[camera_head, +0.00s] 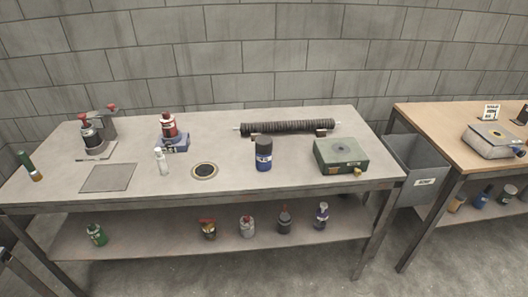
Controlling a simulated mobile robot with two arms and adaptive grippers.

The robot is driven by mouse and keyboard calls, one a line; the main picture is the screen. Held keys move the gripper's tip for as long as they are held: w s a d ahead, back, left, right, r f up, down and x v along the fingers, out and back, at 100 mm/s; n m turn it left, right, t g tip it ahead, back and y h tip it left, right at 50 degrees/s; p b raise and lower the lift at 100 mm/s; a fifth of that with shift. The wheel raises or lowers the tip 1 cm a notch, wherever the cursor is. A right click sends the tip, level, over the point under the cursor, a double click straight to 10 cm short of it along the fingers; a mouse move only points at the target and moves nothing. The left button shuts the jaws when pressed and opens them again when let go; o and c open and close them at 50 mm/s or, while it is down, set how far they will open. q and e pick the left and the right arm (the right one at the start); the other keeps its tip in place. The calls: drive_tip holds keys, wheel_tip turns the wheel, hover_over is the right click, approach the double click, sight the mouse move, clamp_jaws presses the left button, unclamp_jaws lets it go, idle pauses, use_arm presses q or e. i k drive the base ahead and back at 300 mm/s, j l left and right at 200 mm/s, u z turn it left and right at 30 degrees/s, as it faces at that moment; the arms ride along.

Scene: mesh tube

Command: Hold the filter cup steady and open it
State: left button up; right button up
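I cannot tell for certain which item is the filter cup. A blue cup with a dark cap (263,154) stands upright at the table's front middle. A red-topped cup (168,125) sits in a blue block (172,146) further left. A dark cup with a red top (92,132) stands at a grey fixture (104,124) at the back left. All three appear closed.
The grey table (220,132) also bears a ribbed black tube (287,127) on supports, a green box (341,156), a black ring (204,171), a clear bottle (161,160), a flat grey mat (108,178) and a green-handled tool (30,166). A grey bin (418,168) stands between the tables.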

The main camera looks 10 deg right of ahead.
sight(263, 163)
drive_tip(key=i+l+u, duration=0.1)
drive_tip(key=l+u, duration=0.25)
drive_tip(key=i+l+u, duration=0.1)
drive_tip(key=u, duration=0.25)
drive_tip(key=l+u, duration=0.3)
drive_tip(key=i+l, duration=0.05)
